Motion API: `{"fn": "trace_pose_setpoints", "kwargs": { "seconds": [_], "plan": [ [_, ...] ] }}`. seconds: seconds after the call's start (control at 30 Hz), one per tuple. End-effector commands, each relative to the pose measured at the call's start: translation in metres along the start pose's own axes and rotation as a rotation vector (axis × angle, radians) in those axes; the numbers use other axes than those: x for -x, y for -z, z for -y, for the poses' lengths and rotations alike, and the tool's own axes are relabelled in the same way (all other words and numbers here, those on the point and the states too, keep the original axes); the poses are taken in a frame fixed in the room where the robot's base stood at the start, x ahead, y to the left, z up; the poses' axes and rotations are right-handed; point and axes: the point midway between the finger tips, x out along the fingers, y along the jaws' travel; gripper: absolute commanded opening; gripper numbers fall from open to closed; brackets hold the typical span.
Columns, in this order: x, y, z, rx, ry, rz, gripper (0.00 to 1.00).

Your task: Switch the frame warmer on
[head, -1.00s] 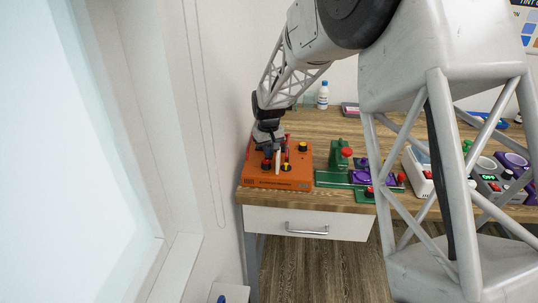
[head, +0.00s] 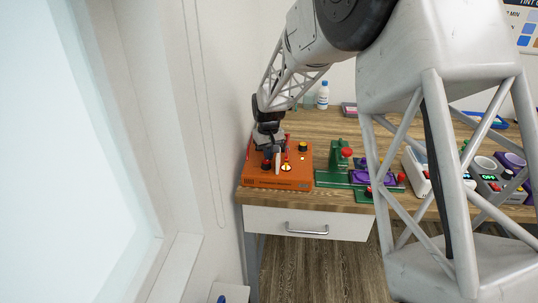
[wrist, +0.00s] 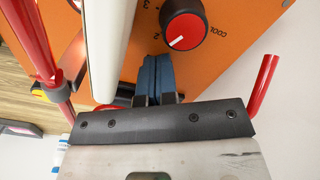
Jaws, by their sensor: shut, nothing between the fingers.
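The orange box (head: 262,180), which I take to be the frame warmer, stands at the front left of the bench. My gripper (head: 269,151) is low over its left part in the head view. In the wrist view, the blue fingertips (wrist: 156,78) are shut and empty over the orange panel (wrist: 222,22). A red-capped black knob (wrist: 185,31) with a white pointer line and the word COOL beside it is just past them. A white bar (wrist: 103,45) stands close left of the fingers. A pale lit spot (head: 286,167) shows on the box's face. Touching is unclear.
Red bars (wrist: 263,85) flank the gripper in the wrist view. A black and yellow knob (head: 303,147) is at the box's back right. A green stand (head: 338,157) is right of the box. A white bottle (head: 323,96) stands behind. A wall is close on the left.

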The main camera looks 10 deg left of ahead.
Motion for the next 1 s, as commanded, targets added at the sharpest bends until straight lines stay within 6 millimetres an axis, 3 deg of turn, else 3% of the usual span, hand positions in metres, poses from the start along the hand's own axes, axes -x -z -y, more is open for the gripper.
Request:
{"fn": "trace_pose_setpoints", "kwargs": {
  "seconds": [0.23, 1.0],
  "plan": [
    [0.004, 0.000, 0.000, 0.000, 0.000, 0.000, 0.00],
    [0.048, 0.000, 0.000, 0.000, 0.000, 0.000, 0.00]
  ]
}}
